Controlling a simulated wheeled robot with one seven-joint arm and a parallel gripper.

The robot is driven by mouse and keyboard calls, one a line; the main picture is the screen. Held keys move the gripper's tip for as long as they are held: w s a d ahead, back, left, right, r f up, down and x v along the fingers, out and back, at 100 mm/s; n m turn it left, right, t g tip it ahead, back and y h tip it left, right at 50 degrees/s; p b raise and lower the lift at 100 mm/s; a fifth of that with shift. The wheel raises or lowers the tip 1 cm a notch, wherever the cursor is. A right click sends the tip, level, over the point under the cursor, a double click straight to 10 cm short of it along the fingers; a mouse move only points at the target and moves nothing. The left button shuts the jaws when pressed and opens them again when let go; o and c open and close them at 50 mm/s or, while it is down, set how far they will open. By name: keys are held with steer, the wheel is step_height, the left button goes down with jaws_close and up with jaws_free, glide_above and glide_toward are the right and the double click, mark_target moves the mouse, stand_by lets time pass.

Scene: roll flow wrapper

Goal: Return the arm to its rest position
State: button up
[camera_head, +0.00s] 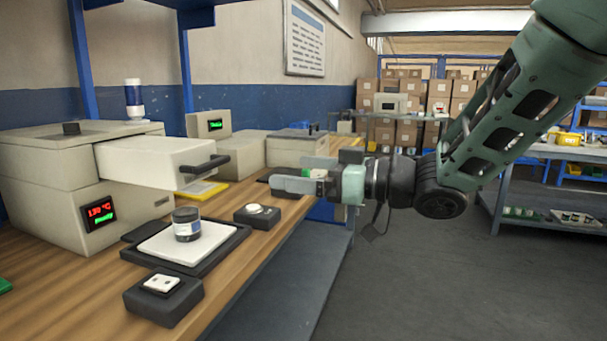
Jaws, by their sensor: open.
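My gripper (298,175) is at the end of my green arm, which reaches in from the upper right. Its two fingers are apart and point left, with nothing visible between them. It is in the air near the front edge of the wooden bench (232,205), right of the open drawer (150,162) of the beige machine (50,170). A dark jar with a pale label (186,225) stands upright on the white plate of a black tray (160,246), apart from my gripper.
Two small dark boxes (163,298) and (257,215) with white tops sit along the bench edge. More beige machines (297,148) stand farther back. Open floor (420,280) lies to the right, with a blue shelf rack (550,200) and stacked cartons (400,130) beyond.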

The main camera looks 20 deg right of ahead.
steer(key=s+a+f+m+g+h, duration=0.1)
steer(key=a+f+g+h, duration=0.1)
steer(key=f+h, duration=0.3)
steer(key=s+a+f+m+g+h, duration=0.1)
steer(key=a+f+m+h, duration=0.15)
steer(key=f, duration=0.45)
steer(key=s+a+f+n+g+h, duration=0.1)
steer(key=s+a+f+g+h, duration=0.3)
steer(key=s, duration=0.7)
steer(key=s+d+f+n+g+h, duration=0.1)
steer(key=s+f+g, duration=0.2)
steer(key=s+g, duration=0.55)
step_height(320, 180, up, 16)
steer(key=s+t+p, duration=0.1)
steer(key=t+p, duration=0.1)
steer(key=p, duration=1.4)
steer(key=shift+s+t, duration=0.25)
steer(key=shift+t, duration=0.1)
